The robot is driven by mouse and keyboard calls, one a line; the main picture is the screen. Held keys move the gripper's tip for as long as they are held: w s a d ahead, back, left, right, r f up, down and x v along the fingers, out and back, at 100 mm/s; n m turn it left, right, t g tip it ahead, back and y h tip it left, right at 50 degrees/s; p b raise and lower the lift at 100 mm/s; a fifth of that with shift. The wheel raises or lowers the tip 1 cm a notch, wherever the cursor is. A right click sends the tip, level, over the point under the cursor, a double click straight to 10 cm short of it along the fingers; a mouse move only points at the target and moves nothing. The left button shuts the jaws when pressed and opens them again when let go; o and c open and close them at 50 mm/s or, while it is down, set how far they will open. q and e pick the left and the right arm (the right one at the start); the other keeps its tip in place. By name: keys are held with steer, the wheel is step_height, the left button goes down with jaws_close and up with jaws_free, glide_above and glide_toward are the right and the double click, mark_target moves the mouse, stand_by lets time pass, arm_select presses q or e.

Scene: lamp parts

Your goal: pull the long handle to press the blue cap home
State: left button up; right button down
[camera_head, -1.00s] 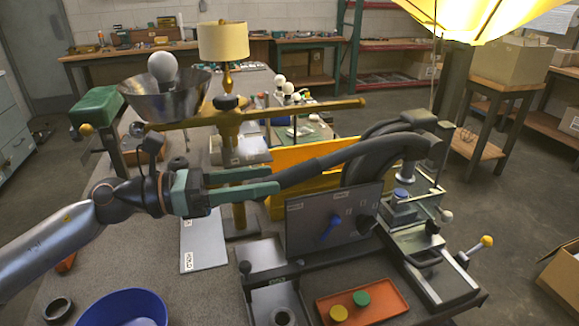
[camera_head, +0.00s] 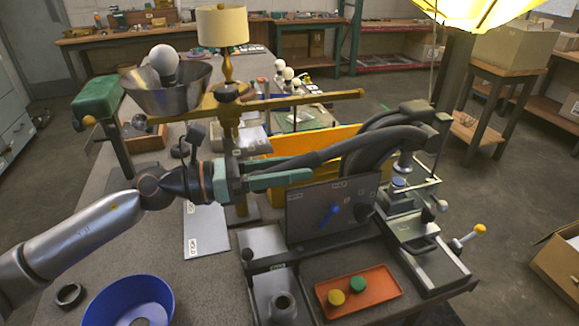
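The long dark handle (camera_head: 350,146) runs left from the press head (camera_head: 424,112). My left gripper (camera_head: 305,170) has teal fingers that lie along the handle's left end, one above and one below. A gap shows between the fingers, and they look open around the handle's end; contact is not clear. The blue cap (camera_head: 398,182) sits on the press fixture (camera_head: 403,202), under the grey ram (camera_head: 403,164). My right gripper is not in view.
A grey panel (camera_head: 305,212) with a blue lever stands below the handle. A blue bowl (camera_head: 110,300) sits front left. A metal cone with a bulb (camera_head: 164,60) and a brass stand (camera_head: 290,100) are behind my arm.

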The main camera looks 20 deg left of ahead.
arm_select(q)
jaws_close()
stand_by(1.1)
